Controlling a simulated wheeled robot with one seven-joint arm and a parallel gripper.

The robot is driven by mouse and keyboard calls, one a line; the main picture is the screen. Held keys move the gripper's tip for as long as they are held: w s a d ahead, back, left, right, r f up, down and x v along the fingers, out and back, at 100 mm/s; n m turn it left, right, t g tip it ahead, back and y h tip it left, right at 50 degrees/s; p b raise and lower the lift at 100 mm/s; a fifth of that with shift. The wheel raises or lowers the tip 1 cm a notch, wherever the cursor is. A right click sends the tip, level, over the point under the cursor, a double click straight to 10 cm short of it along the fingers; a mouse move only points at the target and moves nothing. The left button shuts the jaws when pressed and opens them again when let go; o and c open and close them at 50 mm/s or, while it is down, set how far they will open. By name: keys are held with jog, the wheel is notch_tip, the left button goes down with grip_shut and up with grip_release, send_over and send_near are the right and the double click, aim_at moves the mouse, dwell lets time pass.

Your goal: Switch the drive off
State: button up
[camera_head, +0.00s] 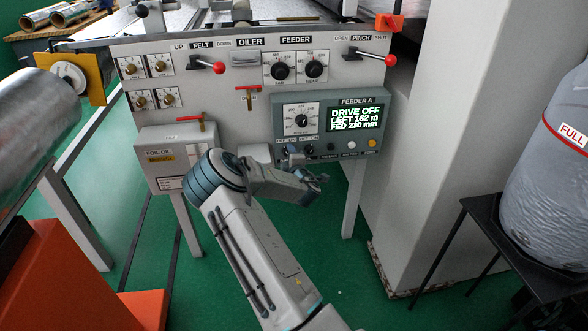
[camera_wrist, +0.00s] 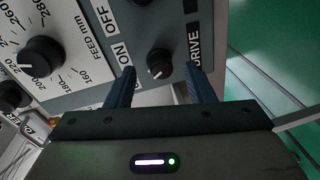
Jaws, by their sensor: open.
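The control panel Feeder A (camera_head: 376,120) has a screen (camera_head: 354,118) that reads DRIVE OFF, LEFT 162 m, FED 230 mm. In the wrist view the small black drive knob (camera_wrist: 159,63) sits between the OFF and ON labels on one side and the DRIVE label on the other. My gripper (camera_wrist: 162,72) is open, its two blue fingers on either side of the knob with gaps showing. I cannot tell whether the tips reach the panel. In the head view my gripper (camera_head: 306,168) is at the panel's lower edge.
A black feed dial (camera_wrist: 40,57) lies beside the drive knob in the wrist view. Red-handled levers (camera_head: 219,67) and red taps (camera_head: 190,119) stand out from the main panel. A foil roll (camera_head: 40,105) is at left, a wrapped FULL roll (camera_head: 545,190) at right.

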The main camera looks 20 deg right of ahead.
jog(key=v, duration=1.2)
jog(key=shift+s+a+p, duration=0.15)
jog(key=shift+a+p, duration=0.05)
jog(key=shift+p, duration=0.2)
jog(key=shift+r, duration=0.1)
jog(key=s+a+r+m+g+y+p, duration=0.1)
jog(key=s+a+r+m+g+p, duration=0.4)
jog(key=r, duration=0.3)
jog(key=s+a+r+m+g+p, duration=0.3)
jog(key=s+r+m+p, duration=0.2)
jog(key=r+m, duration=0.25)
jog(key=s+a+r+g+p, duration=0.1)
jog(key=s+a+r+p, duration=0.1)
jog(key=s+r, duration=0.3)
jog(key=s+a+r+m+g+y+p, duration=0.1)
jog(key=s+a+r+g+p, duration=0.1)
jog(key=s+a+r, duration=0.3)
jog(key=s+a+r+g+y+p, duration=0.1)
jog(key=s+a+r+g+p, duration=0.1)
jog(key=s+r, duration=0.4)
jog(key=s+a+p, duration=0.1)
jog(key=s, duration=0.4)
jog(key=shift+s+a+r, duration=0.25)
jog(key=shift+a+r, duration=0.1)
jog(key=shift+r, duration=0.05)
jog(key=shift+m, duration=0.25)
